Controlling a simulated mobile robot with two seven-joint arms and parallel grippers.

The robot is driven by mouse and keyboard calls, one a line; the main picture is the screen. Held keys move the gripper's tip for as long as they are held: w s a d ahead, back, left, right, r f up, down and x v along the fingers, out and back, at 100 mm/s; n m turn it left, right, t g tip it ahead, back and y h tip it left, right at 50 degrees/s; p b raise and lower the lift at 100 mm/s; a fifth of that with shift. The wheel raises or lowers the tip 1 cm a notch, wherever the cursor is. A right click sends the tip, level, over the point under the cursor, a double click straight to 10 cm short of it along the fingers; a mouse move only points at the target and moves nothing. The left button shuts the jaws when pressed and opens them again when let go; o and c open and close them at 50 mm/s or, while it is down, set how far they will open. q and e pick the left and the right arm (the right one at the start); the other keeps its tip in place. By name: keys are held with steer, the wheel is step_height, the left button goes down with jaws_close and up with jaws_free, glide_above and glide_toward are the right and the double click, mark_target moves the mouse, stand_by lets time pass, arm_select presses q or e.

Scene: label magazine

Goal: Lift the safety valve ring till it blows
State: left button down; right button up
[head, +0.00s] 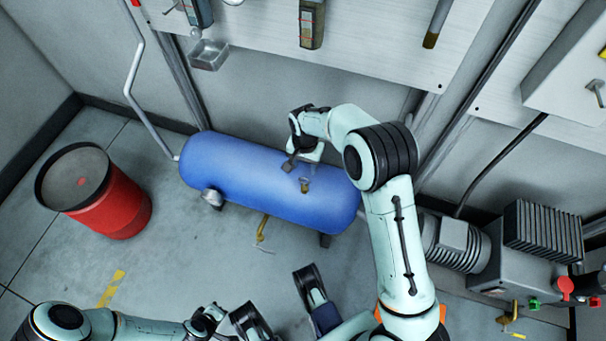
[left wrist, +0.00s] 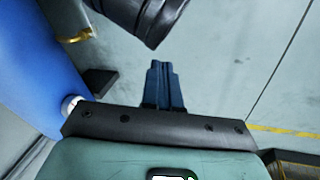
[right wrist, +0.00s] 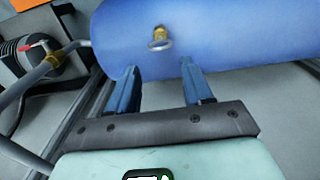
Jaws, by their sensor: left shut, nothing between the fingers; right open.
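The safety valve is a small brass fitting (right wrist: 158,33) on top of the blue tank (right wrist: 120,30), with a pale metal ring (right wrist: 160,44) at its near side in the right wrist view. In the head view the brass valve (head: 305,185) stands near the tank's right end. My right gripper (right wrist: 159,68) is open and empty, with the ring just beyond the gap between its fingertips, apart from them. In the head view this gripper (head: 296,163) hangs over the tank, just behind the valve. My left gripper (left wrist: 164,66) is shut and empty, away from the valve.
A red drum (head: 122,208) stands left of the tank. A finned motor (head: 452,243) and machinery stand at the right. A wall panel (head: 385,50) with hanging items is behind the tank. A yellow-handled drain fitting (head: 261,230) sits below the tank. Floor in front is partly clear.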

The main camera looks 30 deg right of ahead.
step_height(320, 180, down, 5)
steer(key=shift+r+b, duration=0.15)
steer(key=shift+b, duration=0.35)
steer(key=shift+f, duration=0.6)
arm_select(q)
steer(key=shift+w+a+f, duration=0.2)
steer(key=shift+a+f, duration=0.1)
steer(key=shift+f, duration=0.2)
steer(key=shift+w+a+f, duration=0.2)
steer(key=shift+a+f, duration=0.05)
steer(key=shift+f, duration=0.25)
